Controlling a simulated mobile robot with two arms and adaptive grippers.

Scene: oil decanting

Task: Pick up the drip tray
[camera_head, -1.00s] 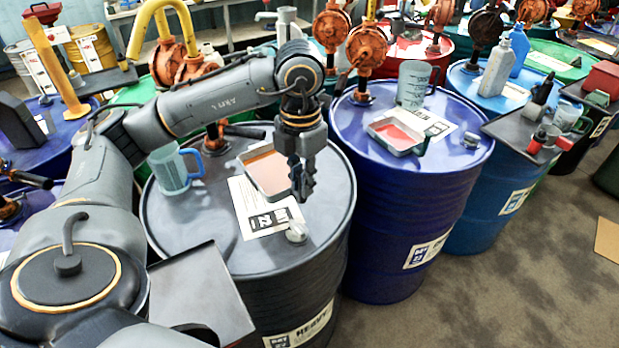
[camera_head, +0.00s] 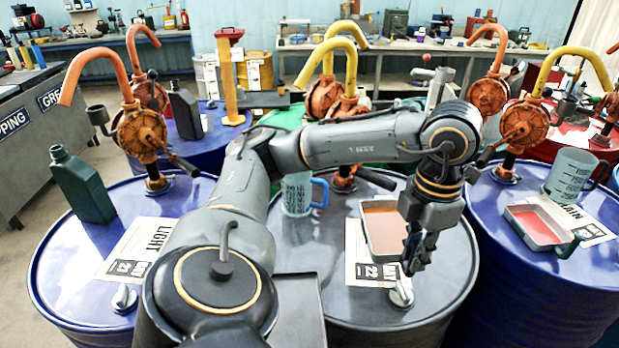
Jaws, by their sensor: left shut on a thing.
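The drip tray (camera_head: 378,205) is a shallow grey rectangular tray with a reddish-orange inside. It is at the middle drum's top, over part of a printed sheet (camera_head: 358,255). My left gripper (camera_head: 416,262) points down at the tray's right side and is shut on it, with its fingers hiding part of that edge. I cannot tell whether the tray rests on the drum or is slightly raised. A similar tray (camera_head: 540,228) sits on the blue drum to the right. My right gripper is out of view.
A blue-handled measuring jug (camera_head: 297,194) stands behind my left arm on the middle drum (camera_head: 452,290). A silver cap (camera_head: 401,293) is in front of the gripper. A hand pump (camera_head: 345,110) rises behind. A dark green bottle (camera_head: 82,186) stands on the left blue drum.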

